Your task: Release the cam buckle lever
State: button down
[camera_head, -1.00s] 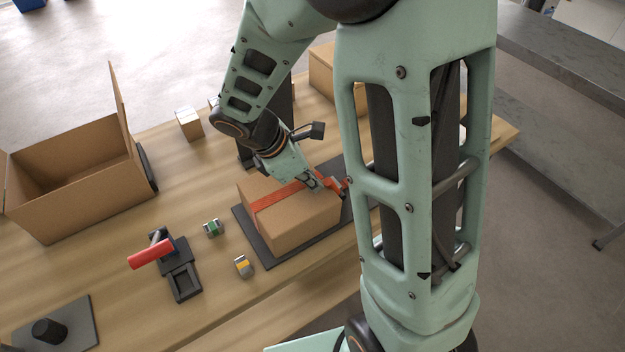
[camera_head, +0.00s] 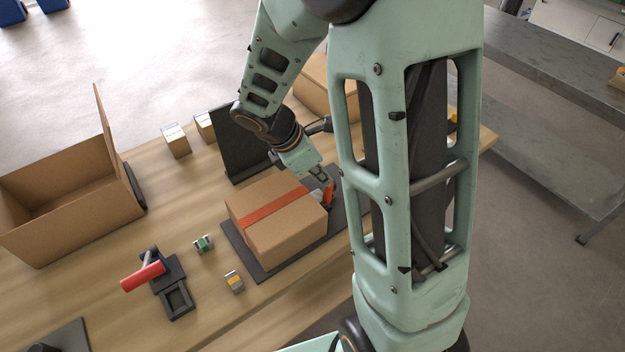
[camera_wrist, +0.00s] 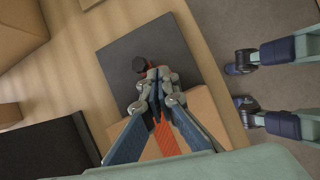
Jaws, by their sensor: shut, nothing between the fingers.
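A cardboard box (camera_head: 270,232) sits on a dark mat, with an orange-red strap (camera_head: 272,206) over its top. The strap also shows in the wrist view (camera_wrist: 165,138). At the box's right end is the cam buckle with its orange lever (camera_head: 329,191), which appears to stand up there. My gripper (camera_head: 322,177) is right at the buckle, its fingertips close to the lever; I cannot tell whether they touch it. In the wrist view my gripper (camera_wrist: 157,92) is shut and empty, and its fingers hide most of the buckle.
The dark mat (camera_head: 338,222) reaches past the box. A black upright panel (camera_head: 240,150) stands behind the box. An open carton (camera_head: 60,215) stands at left. A red-handled tool (camera_head: 143,276) and two small buckles (camera_head: 203,244) lie in front. A grey metal table (camera_head: 560,95) is at right.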

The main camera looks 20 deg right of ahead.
jog(key=shift+w+d+f, duration=0.1)
jog(key=shift+w+d, duration=0.1)
jog(key=shift+d, duration=0.45)
jog(key=shift+w+d+f, duration=0.1)
jog(key=shift+w+d, duration=0.1)
jog(key=shift+d, duration=0.4)
jog(key=shift+w+d, duration=0.2)
jog(key=shift+d, duration=0.45)
jog(key=shift+d+r, duration=0.1)
